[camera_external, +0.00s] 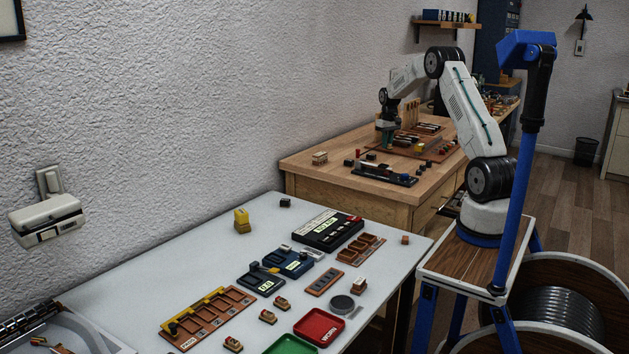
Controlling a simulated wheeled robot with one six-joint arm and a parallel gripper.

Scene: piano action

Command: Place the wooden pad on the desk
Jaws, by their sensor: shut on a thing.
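The wooden desk (310,158) stands at the back against the wall, with a light wood top and a drawer front. My gripper (387,140) points down over the far part of this desk, near the left end of a brown board with parts. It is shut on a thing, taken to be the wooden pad. The pad is too small and too hidden between the jaws to make out its shape, or whether it touches anything below.
The desk's front left corner is mostly clear. A white table (150,262) in front holds trays, meters, a red tray (319,327) and small blocks.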

